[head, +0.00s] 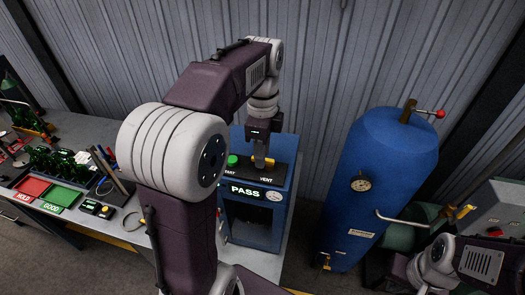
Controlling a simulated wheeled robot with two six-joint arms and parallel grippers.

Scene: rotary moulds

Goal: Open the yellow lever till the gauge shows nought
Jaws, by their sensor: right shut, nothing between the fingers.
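A small yellow lever (270,162) sits by the word VENT on the black top panel of a blue box (252,226). My left gripper (261,163) points down at this panel, right beside the lever. Whether it touches the lever, and how its fingers stand, I cannot tell. A small round gauge (273,196) is on the box front, right of a lit PASS sign (245,190); its needle is too small to read. My right arm shows at the bottom right; its gripper is out of view.
A green button (233,160) is left of the lever. A blue tank (372,205) at the right has its own gauge (361,184), a pipe with a yellow handle (465,211) and a red-knobbed lever (439,114). Red (33,188) and green (61,198) trays lie on the left bench.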

